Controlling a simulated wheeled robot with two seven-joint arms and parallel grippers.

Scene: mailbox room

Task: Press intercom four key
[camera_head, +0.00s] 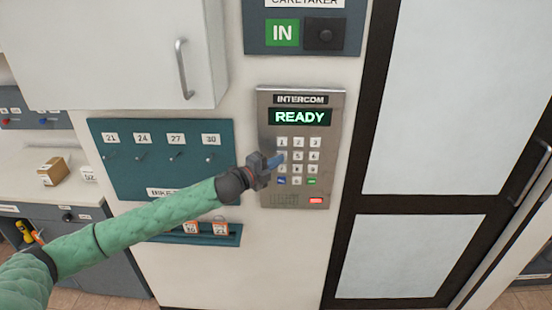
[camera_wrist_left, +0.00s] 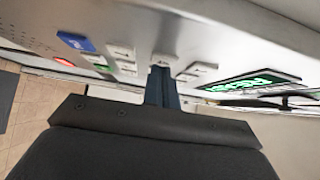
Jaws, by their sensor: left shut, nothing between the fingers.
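The intercom (camera_head: 335,150) is a steel panel on the wall with a lit display reading READY (camera_head: 300,117) and a keypad of pale keys. My left gripper (camera_head: 279,160) is shut and empty, its blue fingertips at the left column of the keypad, by the second row. The four key is mostly hidden behind the fingertips in the head view. In the left wrist view the closed fingertips (camera_wrist_left: 161,72) are right at a pale key (camera_wrist_left: 165,59); I cannot tell whether they touch it. My right gripper is not in view.
A teal key board (camera_head: 130,175) with numbered hooks hangs left of the intercom. A dark-framed door (camera_head: 425,100) stands to the right. Above is a caretaker panel with a green IN sign (camera_head: 282,33). A white cabinet (camera_head: 120,50) hangs at upper left.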

